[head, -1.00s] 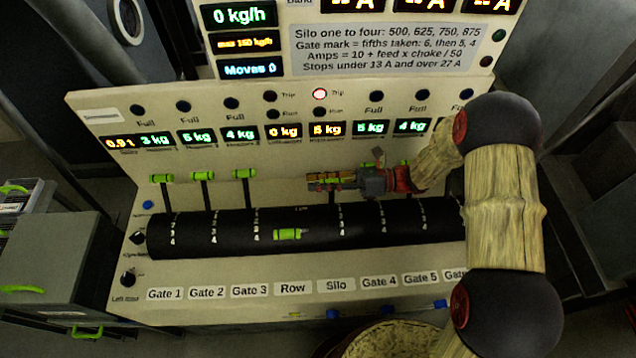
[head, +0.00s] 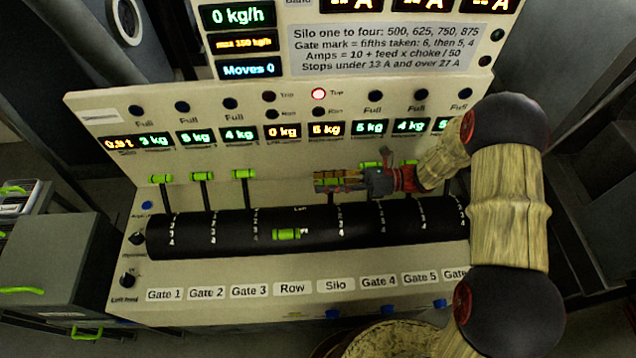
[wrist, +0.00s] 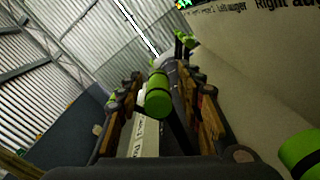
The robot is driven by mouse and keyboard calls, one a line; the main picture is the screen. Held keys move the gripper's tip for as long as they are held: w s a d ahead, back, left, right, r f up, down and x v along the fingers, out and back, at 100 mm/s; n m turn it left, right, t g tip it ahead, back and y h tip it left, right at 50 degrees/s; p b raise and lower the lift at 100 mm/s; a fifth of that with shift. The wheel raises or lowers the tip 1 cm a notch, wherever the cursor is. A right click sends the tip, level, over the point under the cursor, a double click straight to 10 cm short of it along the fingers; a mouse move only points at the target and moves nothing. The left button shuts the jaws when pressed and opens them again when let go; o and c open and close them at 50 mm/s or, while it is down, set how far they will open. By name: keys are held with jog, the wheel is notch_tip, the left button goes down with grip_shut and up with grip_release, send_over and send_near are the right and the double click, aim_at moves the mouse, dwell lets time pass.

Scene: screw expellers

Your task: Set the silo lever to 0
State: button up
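The silo lever stands towards the back of the black drum, above the "Silo" label; its dark stem (head: 331,198) shows below my gripper, and its green handle is mostly hidden by the fingers in the head view. My gripper (head: 323,181) is at that handle, reaching in from the right. In the wrist view the green handle (wrist: 158,96) lies between the two fingers (wrist: 163,105), with a visible gap on its left side. The fingers look open around it. The lever's exact mark is hidden.
The row lever (head: 287,234) is pulled forward, low on the drum (head: 200,238). The levers for gate 1 (head: 160,179), gate 2 (head: 203,176) and gate 3 (head: 244,174) stand back to the left. The gate 4 lever (head: 370,165) is close behind my gripper.

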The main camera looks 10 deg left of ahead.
jog(key=v, duration=1)
jog(key=shift+s, duration=0.1)
